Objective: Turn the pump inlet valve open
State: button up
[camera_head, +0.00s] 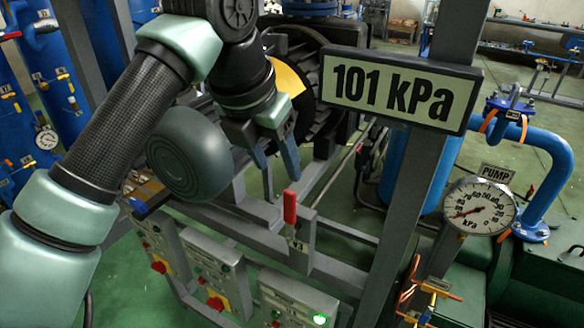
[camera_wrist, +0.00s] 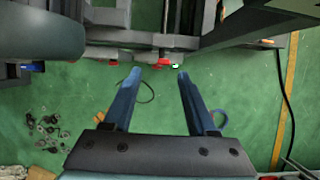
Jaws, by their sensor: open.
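My gripper (camera_head: 279,168) is open and empty, its two blue-grey fingers pointing down. An upright red handle (camera_head: 289,207) stands on a grey frame rail, below and slightly right of the fingertips and apart from them. A small tag below it is too small to read surely. Another valve (camera_head: 508,106) with a tag sits on the blue pipe at the right, near a gauge marked PUMP (camera_head: 480,206). I cannot tell which is the pump inlet valve.
A sign reading 101 kPa (camera_head: 400,90) and a grey post (camera_head: 405,210) stand right of my gripper. Control boxes (camera_head: 295,300) with red and yellow knobs lie below the rail (camera_head: 235,225). A dark finned machine (camera_head: 315,95) is behind my gripper.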

aim_at(289, 196)
jog(key=p+x, duration=0.1)
jog(key=x, duration=0.2)
jog(key=p+x, duration=0.1)
jog(key=x, duration=0.3)
jog(key=s+p+x, duration=0.1)
jog(key=x, duration=0.2)
jog(key=shift+d+f, duration=0.25)
jog(key=shift+f, duration=0.25)
jog(key=shift+w+f, duration=0.3)
jog(key=shift+f, duration=0.2)
grip_shut()
dwell(0.4)
